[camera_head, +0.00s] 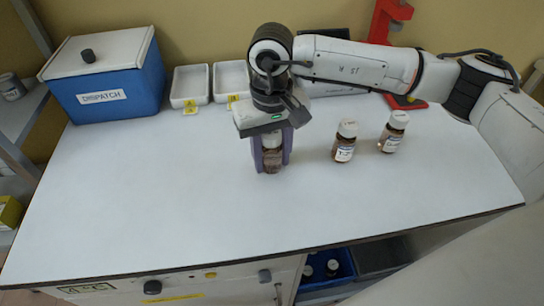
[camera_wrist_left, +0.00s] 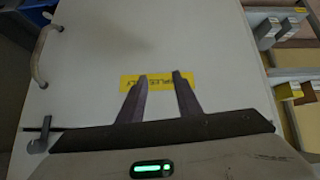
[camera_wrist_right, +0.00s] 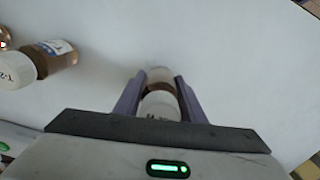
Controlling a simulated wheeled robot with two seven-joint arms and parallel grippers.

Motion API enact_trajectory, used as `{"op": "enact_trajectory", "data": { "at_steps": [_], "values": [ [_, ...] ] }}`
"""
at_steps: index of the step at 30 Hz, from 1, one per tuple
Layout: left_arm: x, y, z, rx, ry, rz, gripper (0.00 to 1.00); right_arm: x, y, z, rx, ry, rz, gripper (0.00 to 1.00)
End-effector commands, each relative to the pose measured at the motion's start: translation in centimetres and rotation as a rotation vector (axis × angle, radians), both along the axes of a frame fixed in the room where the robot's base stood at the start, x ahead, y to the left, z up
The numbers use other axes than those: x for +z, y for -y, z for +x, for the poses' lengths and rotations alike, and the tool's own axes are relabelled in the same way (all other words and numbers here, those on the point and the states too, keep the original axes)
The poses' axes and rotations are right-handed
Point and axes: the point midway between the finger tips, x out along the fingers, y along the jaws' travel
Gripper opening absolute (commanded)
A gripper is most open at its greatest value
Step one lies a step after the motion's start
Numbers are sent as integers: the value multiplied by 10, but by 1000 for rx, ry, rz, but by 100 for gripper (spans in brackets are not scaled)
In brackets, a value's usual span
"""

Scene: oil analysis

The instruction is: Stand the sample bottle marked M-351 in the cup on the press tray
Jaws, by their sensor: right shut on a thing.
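My right gripper (camera_head: 271,160) is shut on a brown bottle (camera_head: 272,166) with a white cap, over the middle of the table. The bottle is upright; whether its base touches the table I cannot tell. In the right wrist view its cap (camera_wrist_right: 161,106) shows between the fingers, with dark marking only partly legible, seemingly starting with M. No cup or press tray is clearly seen. A red press-like stand (camera_head: 388,22) is at the back right, partly hidden by my right arm. My left gripper (camera_wrist_left: 163,78) is open and empty, facing a white surface with a yellow label.
Two similar bottles stand right of the held one, a nearer one (camera_head: 344,142) and a farther one (camera_head: 393,132). A blue dispatch box (camera_head: 108,98) and two white trays (camera_head: 189,84) (camera_head: 231,79) are at the back left. The table's front and left (camera_head: 150,200) are clear.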

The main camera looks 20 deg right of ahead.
Motion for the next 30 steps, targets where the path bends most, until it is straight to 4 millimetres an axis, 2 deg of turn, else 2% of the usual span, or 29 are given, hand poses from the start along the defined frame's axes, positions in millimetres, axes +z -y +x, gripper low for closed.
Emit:
{"op": "enact_trajectory", "data": {
  "at_steps": [3,13,14,17,26,29,30],
  "values": [
    [4,0,2,0,6,-1,31,-10,0,0,1,1,1,12],
    [-2,1,0,-1,2,-1,31,-15,0,0,2,2,1,12],
    [-2,0,0,-1,1,-1,31,-15,0,0,2,2,1,38],
    [-2,0,-2,0,-3,-1,31,-13,0,0,1,1,1,55],
    [-2,0,-4,-1,-7,0,31,-12,0,0,1,1,0,55],
    [3,0,-4,0,-7,-1,31,-7,0,0,1,1,1,55],
    [-1,0,-4,0,-7,-1,31,-4,0,1,1,4,1,55]
  ]
}}
